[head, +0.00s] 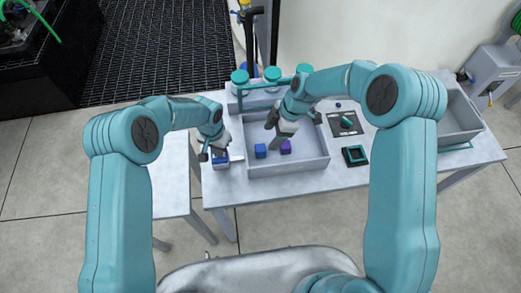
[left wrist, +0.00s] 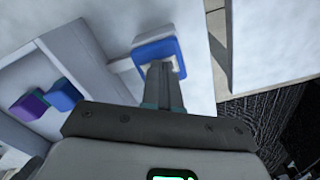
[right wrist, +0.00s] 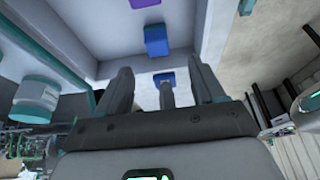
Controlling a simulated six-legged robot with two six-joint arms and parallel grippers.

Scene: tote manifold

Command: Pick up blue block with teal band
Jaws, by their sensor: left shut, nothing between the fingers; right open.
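A blue block (head: 261,151) and a purple block (head: 286,147) sit in the grey tote (head: 318,163). The left wrist view also shows the blue block (left wrist: 62,95) beside the purple one (left wrist: 28,107), with a small teal patch between them; I cannot tell whose it is. My right gripper (head: 274,134) is open and empty above the tote's back left part. In the right wrist view the blue block (right wrist: 157,40) lies ahead of its fingers. My left gripper (head: 216,153) is shut and empty, outside the tote's left wall, over a blue-edged item (head: 221,164) with a pale middle.
White canisters with teal lids (head: 272,74) stand behind the tote on a teal rack. A dark square tray (head: 344,123) and a black-and-teal square frame (head: 355,156) lie to its right. Another grey bin (head: 462,122) stands at the far right. The tote walls are raised.

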